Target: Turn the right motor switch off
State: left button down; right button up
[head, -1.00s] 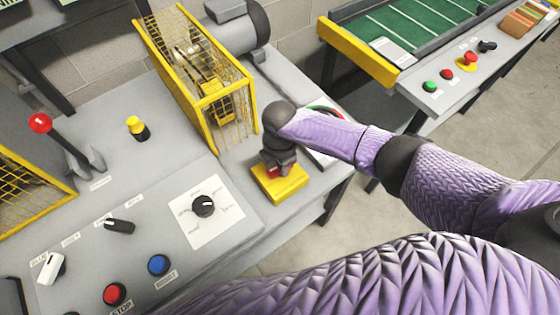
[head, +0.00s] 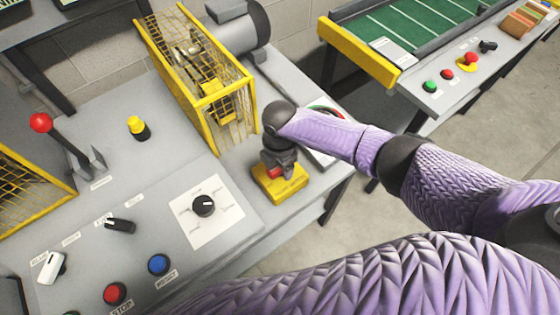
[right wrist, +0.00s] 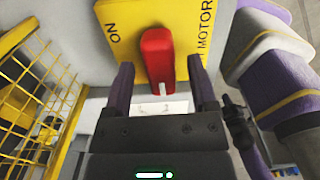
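The right motor switch is a red handle on a yellow plate (head: 285,190) at the right end of the grey console in the head view. My right gripper (head: 276,168) hangs over it and hides part of it. In the right wrist view the red handle (right wrist: 157,55) points along the plate, whose visible lettering reads "ON" and "MOTOR". My right gripper (right wrist: 163,90) is open, with one finger on each side of the handle's near end. Gaps show between the fingers and the handle. My left gripper is not in view.
A yellow mesh guard (head: 200,85) stands close behind the switch, left of my right gripper. The console carries a black rotary knob (head: 204,205), a blue button (head: 158,264), a red button (head: 115,293) and a red-knobbed lever (head: 41,123). A green-topped station (head: 420,30) stands behind right.

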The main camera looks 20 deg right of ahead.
notch_tip(320, 180, up, 9)
jog(key=p, duration=0.3)
jog(key=shift+r+p, duration=0.2)
jog(key=shift+p, duration=0.1)
jog(key=shift+r, duration=0.25)
